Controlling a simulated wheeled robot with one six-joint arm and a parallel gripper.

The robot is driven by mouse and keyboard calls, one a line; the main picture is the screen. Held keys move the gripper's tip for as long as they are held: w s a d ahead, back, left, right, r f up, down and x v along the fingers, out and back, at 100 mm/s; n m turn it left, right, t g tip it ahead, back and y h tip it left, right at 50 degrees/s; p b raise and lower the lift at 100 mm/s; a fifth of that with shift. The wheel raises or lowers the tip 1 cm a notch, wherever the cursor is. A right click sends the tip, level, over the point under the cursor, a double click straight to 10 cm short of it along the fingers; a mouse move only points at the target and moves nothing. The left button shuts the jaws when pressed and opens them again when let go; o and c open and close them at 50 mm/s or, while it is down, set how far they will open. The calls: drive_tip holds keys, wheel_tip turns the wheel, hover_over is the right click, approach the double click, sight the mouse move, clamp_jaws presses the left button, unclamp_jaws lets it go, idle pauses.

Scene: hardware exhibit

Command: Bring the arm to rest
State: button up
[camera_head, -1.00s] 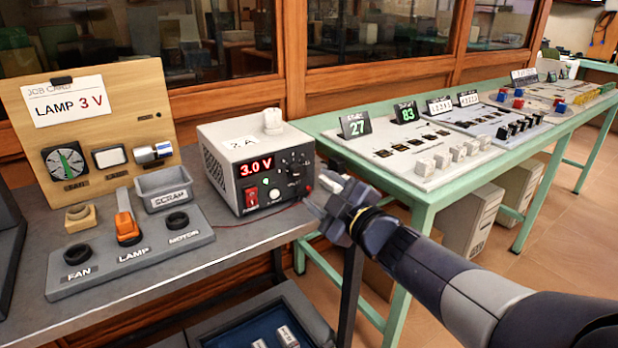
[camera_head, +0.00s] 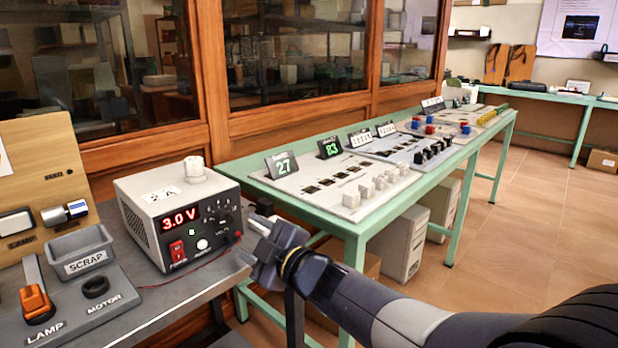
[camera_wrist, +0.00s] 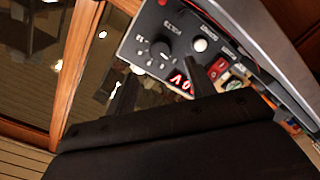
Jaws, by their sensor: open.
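My gripper (camera_head: 258,238) is open and empty in the head view, at the right of the power supply and above the right edge of the grey bench. My arm reaches in from the lower right. The wrist view is tilted and mostly filled by a dark part of my own gripper. The power supply (camera_head: 165,245) is a light box with a dark front reading 3.0 V. Its front also shows in the wrist view (camera_wrist: 182,55), apart from my gripper. Whether the fingertips touch anything cannot be told there.
The grey bench (camera_head: 190,300) holds a SCRAP bin (camera_head: 85,258) and an orange-handled piece (camera_head: 37,303) at the LAMP place. A green table (camera_head: 335,220) with switch panels and number displays stands to the right. Open tiled floor (camera_head: 530,240) lies at the far right.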

sight(227, 221)
drive_tip(key=b+x, duration=0.1)
drive_tip(key=x, duration=0.6)
drive_tip(key=shift+w+a, duration=0.1)
drive_tip(key=shift+w, duration=0.05)
